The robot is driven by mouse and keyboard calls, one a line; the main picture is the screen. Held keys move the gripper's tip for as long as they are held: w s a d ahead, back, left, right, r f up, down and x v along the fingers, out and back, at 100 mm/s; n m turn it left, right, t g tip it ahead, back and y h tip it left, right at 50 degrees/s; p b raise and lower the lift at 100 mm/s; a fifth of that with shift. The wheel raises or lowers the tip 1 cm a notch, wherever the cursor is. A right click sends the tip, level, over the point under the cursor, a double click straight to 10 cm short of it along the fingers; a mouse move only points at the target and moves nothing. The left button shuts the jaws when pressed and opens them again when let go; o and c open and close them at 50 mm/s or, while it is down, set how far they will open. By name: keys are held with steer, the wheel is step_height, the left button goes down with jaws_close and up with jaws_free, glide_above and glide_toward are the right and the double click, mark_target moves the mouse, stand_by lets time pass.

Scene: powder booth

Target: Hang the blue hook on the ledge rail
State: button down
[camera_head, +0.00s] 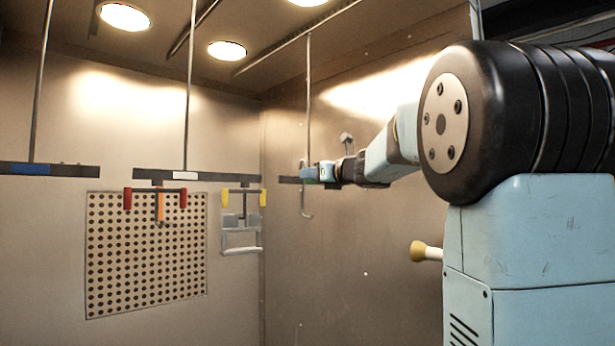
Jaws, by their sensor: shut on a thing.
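My gripper (313,172) is at the end of my arm, right of centre, in front of the corner and right wall. It is shut on the blue hook (306,203), whose thin pale J-shaped shank hangs below the jaws with its curl at the bottom. The upper part of the hook is small and mixed with the pale blue of my gripper. A dark rail (287,180) hung from a rod shows just left of the gripper; whether the hook touches it I cannot tell. Another dark rail (47,169) with a blue patch hangs at far left.
A middle rail (150,174) with a white patch hangs from a rod. Below it are a red-ended hanger (170,190) and a yellow-ended hanger (235,191) with a grey frame (242,250). A perforated panel (130,260) is on the back wall. Space below the gripper looks clear.

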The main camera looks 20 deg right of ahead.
steer(key=shift+v, duration=2.2)
